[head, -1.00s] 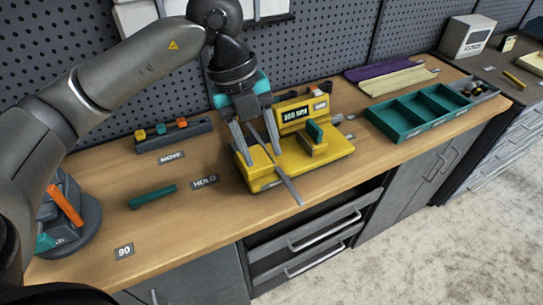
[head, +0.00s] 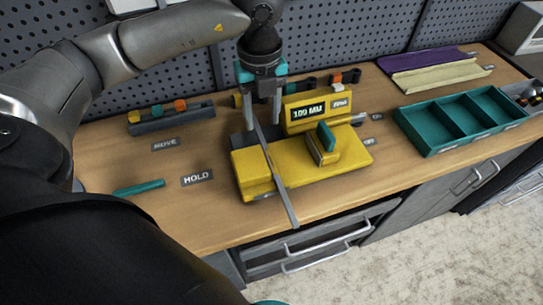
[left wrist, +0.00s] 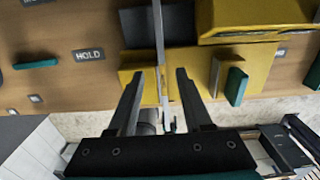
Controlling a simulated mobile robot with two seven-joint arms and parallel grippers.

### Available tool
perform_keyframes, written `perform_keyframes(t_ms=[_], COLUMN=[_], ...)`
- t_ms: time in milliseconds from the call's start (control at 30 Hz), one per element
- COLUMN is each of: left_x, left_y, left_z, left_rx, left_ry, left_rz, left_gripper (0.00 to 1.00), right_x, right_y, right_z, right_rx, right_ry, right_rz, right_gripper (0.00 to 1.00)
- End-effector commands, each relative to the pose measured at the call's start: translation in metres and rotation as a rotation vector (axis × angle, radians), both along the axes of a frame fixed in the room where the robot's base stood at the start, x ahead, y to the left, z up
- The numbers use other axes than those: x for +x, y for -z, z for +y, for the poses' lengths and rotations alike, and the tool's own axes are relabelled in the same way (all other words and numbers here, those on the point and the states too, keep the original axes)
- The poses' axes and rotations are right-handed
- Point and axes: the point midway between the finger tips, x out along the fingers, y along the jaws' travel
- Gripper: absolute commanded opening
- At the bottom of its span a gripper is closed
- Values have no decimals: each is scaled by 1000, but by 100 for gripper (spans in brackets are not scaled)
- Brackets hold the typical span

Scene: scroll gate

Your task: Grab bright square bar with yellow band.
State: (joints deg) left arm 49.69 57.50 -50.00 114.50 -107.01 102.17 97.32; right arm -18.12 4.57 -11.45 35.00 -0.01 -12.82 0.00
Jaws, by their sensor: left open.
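A long bright grey bar (head: 281,183) lies across the left end of a yellow measuring machine (head: 330,167), its near end sticking out past the table's front edge. It also shows in the left wrist view (left wrist: 158,30), running between the fingers. I cannot clearly make out a yellow band on it. My left gripper (head: 263,122) points down over the far part of the bar. In the left wrist view my left gripper (left wrist: 160,74) is open, one finger on each side of the bar, with gaps visible. Whether the fingers are at the bar's height is unclear. My right gripper is not in view.
A teal bar (head: 138,188) lies on the table left of the HOLD label (head: 197,178). A dark rack (head: 172,121) with coloured pieces stands behind it. A teal divided tray (head: 463,125) is at the right. The machine's display block (head: 316,111) stands close right of the gripper.

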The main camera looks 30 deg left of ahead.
Motion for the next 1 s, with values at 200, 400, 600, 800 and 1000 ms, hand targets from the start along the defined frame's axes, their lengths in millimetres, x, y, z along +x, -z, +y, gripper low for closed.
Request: perform_keyframes(t_ms=[200,400,600,800,1000], left_x=[0,4,6,7,7], left_y=[21,43,69,74,73], left_z=[0,4,5,5,5], left_rx=[1,0,0,-1,-1], left_ry=[0,-1,0,1,1], left_rz=[1,3,1,-1,-1], left_gripper=[50,50,50,50,39], right_x=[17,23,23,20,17], right_y=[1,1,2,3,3], right_z=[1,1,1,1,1], right_rx=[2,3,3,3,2], right_ry=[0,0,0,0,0], right_rz=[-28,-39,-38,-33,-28], right_gripper=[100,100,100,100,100])
